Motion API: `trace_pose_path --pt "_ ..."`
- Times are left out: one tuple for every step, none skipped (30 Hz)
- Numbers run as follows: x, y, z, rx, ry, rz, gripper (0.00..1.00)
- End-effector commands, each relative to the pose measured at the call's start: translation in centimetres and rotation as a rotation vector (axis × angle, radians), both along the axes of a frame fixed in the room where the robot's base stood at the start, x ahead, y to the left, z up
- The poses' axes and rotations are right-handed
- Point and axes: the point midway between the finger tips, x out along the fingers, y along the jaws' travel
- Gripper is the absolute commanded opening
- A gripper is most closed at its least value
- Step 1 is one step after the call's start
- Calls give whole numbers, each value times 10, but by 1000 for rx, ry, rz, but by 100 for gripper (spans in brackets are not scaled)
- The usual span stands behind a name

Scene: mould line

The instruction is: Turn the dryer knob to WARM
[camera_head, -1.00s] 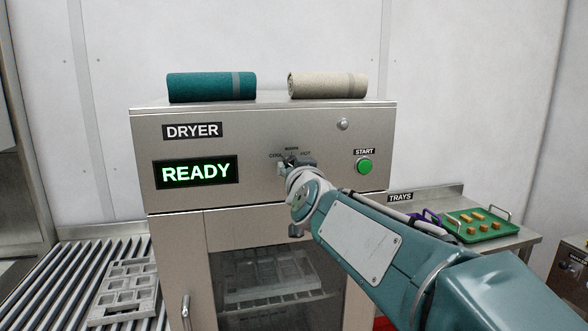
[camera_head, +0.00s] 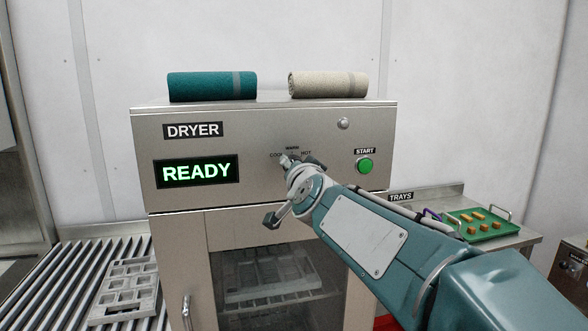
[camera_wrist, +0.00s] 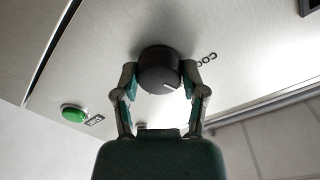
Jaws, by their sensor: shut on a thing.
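The dryer (camera_head: 270,125) stands ahead, its display (camera_head: 197,172) reading READY. The COOL, WARM and HOT labels (camera_head: 292,151) sit above the spot where my gripper (camera_head: 291,163) meets the panel; the knob is mostly hidden there. In the wrist view the round black knob (camera_wrist: 158,72) sits between the two fingers of my gripper (camera_wrist: 160,78), which is shut on it from both sides. The WARM label is not visible there.
The green START button (camera_head: 365,166) is right of my gripper. A teal rolled towel (camera_head: 212,86) and a beige one (camera_head: 328,85) lie on top of the dryer. A roller conveyor (camera_head: 60,290) with a grey mould (camera_head: 127,290) is at left. A green tray (camera_head: 480,226) sits right.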

Motion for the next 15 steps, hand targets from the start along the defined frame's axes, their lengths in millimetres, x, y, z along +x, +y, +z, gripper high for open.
trace_pose_path --pt "0 0 1 37 9 -1 7" --pt "0 0 1 59 15 -1 7" --pt "0 -1 1 87 23 -1 7" --pt "0 -1 1 107 30 -1 7" --pt "0 -1 0 127 35 -1 7" --pt "0 -1 0 151 43 -1 7" --pt "0 -1 0 168 47 -1 7" --pt "0 -1 0 184 52 -1 7" --pt "0 -1 0 203 58 -1 7" --pt "0 -1 0 216 62 -1 7" --pt "0 -1 0 229 65 -2 7" --pt "0 -1 0 244 70 -1 7" --pt "0 -1 0 254 73 -1 7" --pt "0 -1 0 264 75 -1 7" --pt "0 -1 0 272 79 -2 7"
